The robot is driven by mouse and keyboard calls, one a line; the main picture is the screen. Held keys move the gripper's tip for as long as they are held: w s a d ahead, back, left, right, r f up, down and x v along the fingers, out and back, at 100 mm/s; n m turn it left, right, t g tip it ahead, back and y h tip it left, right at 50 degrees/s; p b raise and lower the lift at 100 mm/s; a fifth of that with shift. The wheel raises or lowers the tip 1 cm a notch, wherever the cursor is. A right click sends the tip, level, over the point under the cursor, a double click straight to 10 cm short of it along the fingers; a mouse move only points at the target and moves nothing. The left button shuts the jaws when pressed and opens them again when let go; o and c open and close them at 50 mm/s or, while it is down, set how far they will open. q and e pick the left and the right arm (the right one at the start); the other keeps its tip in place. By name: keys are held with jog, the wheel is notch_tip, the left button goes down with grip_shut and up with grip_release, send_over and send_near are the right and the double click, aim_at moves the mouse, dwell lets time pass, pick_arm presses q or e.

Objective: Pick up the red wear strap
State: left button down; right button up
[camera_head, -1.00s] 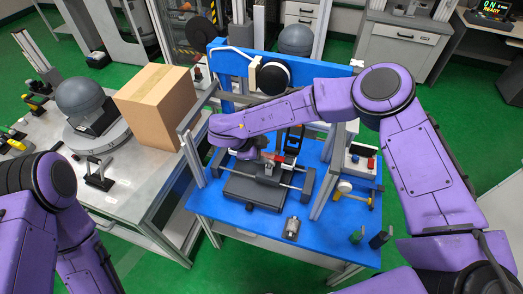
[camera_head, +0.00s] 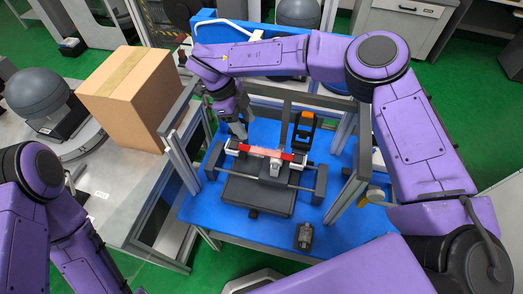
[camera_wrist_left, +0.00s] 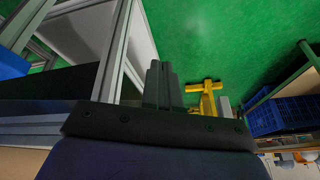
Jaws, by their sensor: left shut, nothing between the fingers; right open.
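The red wear strap (camera_head: 289,156) lies across the dark fixture (camera_head: 258,196) on the blue table. Its red ends show on both sides of a paler pink middle. My right gripper (camera_head: 240,133) points down just behind the strap's left part; it is open, and I cannot tell whether it touches the strap. My left gripper (camera_wrist_left: 164,84) shows in the left wrist view, shut and empty; in the head view only its arm shows at the left.
A metal frame (camera_head: 346,189) with uprights stands around the fixture. An orange and black part (camera_head: 304,130) is behind it. A small grey part (camera_head: 304,236) stands on the table's front. A cardboard box (camera_head: 139,90) is at the left. A yellow object (camera_wrist_left: 206,98) shows in the left wrist view.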

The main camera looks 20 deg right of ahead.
aim_at(260, 150)
jog(key=p+x, duration=0.1)
jog(key=x, duration=0.2)
jog(key=p+x, duration=0.1)
jog(key=x, duration=0.3)
jog(key=w+p+x, duration=0.1)
jog(key=x, duration=0.3)
jog(key=shift+w+a+f, duration=0.1)
jog(key=shift+f, duration=0.25)
grip_shut()
